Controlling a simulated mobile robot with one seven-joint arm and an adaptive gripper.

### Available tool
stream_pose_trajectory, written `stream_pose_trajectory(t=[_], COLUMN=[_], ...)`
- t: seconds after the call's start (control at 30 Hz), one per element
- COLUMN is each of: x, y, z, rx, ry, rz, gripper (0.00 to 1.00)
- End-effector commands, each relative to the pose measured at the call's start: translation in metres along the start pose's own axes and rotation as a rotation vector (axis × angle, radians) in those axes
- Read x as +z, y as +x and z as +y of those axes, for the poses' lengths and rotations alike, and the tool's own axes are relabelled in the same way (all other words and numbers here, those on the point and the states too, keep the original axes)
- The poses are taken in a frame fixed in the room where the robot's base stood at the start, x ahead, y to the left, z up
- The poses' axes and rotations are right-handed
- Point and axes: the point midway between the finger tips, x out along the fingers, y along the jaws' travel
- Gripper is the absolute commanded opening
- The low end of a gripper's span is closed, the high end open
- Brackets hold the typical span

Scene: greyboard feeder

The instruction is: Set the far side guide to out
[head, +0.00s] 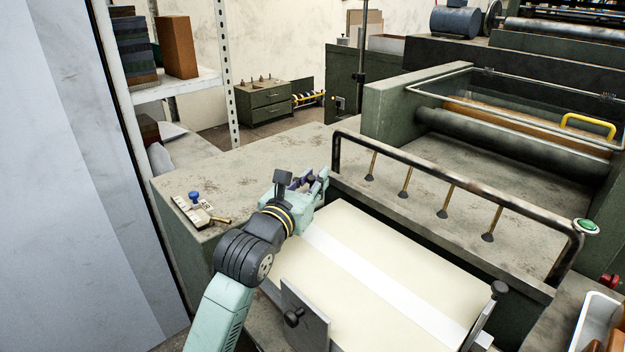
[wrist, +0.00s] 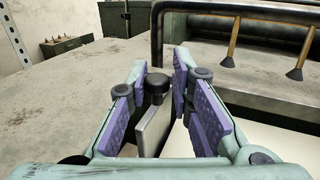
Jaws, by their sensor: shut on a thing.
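The far side guide (wrist: 153,131) is a grey upright plate with a black knob (wrist: 156,86) at its end, seen in the wrist view between my purple finger pads. My gripper (wrist: 161,75) is shut on it. In the head view my gripper (head: 309,181) is at the far left corner of the pale board stack (head: 385,265), beside the black rail, and it hides the guide there. Where the pads touch the guide is hard to make out.
A black bent rail (head: 450,172) with several brass suckers stands just beyond the stack. A near plate with a black knob (head: 307,318) and another guide (head: 478,325) stand around the stack. A blue-topped stamp (head: 194,197) and small items lie on the left table top.

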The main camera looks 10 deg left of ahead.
Motion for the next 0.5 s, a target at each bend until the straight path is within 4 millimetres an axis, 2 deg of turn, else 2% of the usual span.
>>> stream_pose_trajectory(t=[0.13, 0.33, 0.5], x=[-0.002, -0.003, 0.0], y=[0.002, 0.014, 0.017], z=[0.007, 0.036, 0.044], rx=[0.005, 0.006, 0.007], ry=[0.005, 0.005, 0.005], rz=[0.001, 0.002, 0.001], gripper=[0.0, 0.0, 0.0])
